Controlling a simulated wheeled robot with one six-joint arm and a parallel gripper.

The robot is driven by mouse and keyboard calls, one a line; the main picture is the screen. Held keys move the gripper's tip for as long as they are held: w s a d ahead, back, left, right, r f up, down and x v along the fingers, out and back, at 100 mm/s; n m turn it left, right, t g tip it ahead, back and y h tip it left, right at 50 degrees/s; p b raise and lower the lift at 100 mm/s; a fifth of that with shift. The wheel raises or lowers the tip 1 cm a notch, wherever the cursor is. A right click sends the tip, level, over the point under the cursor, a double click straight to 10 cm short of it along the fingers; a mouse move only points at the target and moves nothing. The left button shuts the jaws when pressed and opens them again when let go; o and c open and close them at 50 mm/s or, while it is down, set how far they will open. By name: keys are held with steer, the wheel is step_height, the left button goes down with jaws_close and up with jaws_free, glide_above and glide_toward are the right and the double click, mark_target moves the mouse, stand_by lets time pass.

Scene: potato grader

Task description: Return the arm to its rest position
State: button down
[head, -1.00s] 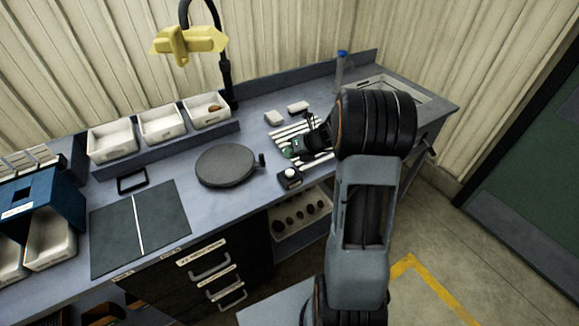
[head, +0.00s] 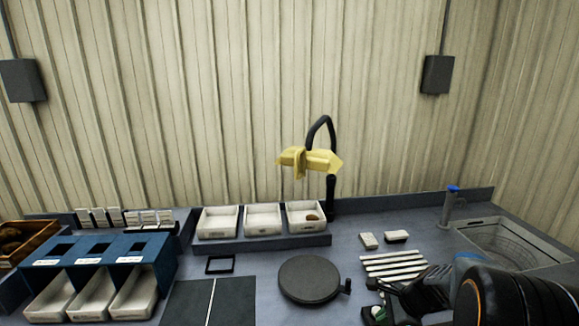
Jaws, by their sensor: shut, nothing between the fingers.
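My arm comes in at the lower right of the head view, with its dark rounded joint in the corner.
A round dark turntable (head: 308,279) stands left of my gripper. Three white trays (head: 262,222) sit on a raised shelf behind, the right one holding a potato (head: 312,217). A yellow lamp (head: 310,161) overhangs. A sink (head: 505,243) lies right, a blue sorter (head: 95,250) left.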

steer(key=s+a+r+n+t+h, duration=0.1)
steer(key=s+a+r+n, duration=0.3)
steer(key=n, duration=0.5)
steer(key=s+a+r+n+t+h, duration=0.1)
steer(key=s+a+r+n+h, duration=0.3)
steer(key=s+r+n, duration=0.5)
steer(key=shift+s+a+n, duration=0.15)
steer(key=shift+s+n, duration=0.15)
steer(key=shift+n, duration=0.4)
steer(key=shift+r, duration=0.1)
